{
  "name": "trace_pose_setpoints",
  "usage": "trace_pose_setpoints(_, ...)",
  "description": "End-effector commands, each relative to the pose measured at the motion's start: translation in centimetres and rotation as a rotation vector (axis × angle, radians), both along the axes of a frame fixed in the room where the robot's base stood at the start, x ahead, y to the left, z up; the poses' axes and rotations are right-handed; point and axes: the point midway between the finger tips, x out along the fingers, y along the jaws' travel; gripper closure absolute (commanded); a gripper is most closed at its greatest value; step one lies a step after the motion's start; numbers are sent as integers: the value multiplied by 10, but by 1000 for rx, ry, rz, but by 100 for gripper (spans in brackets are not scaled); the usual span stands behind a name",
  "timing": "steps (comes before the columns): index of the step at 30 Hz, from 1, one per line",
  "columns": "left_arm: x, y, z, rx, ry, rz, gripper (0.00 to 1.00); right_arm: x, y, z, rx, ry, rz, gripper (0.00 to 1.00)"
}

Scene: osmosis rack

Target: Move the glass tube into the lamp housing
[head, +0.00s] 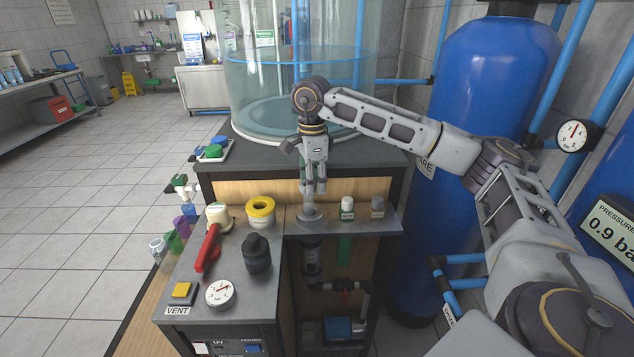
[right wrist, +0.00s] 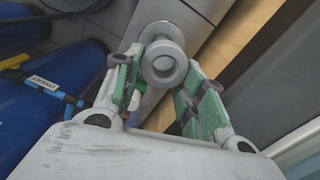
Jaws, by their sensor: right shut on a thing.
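My right gripper (head: 314,186) points straight down over the shelf, its fingers shut on the glass tube, which is clear and hard to make out between them. The lamp housing (head: 309,216) is a grey round collar on the shelf directly below the fingertips, with a dark body hanging under the shelf. My left gripper is out of view.
To the left are a yellow ring (head: 261,212), a black knob (head: 257,253) and a red lever (head: 207,248). A large clear tank (head: 297,95) stands behind.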

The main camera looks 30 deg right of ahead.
Motion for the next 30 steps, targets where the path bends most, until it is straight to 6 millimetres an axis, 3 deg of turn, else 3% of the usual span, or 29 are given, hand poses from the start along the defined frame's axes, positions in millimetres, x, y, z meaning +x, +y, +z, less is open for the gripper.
trace_pose_setpoints(1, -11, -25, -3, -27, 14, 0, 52, 0, 1, 1, 3, -2, 2, 73)
trace_pose_setpoints(6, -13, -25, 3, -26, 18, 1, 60, 0, 2, 9, 3, -2, 3, 73)
trace_pose_setpoints(30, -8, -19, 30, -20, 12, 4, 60, 0, 1, 47, 3, -1, 2, 73)
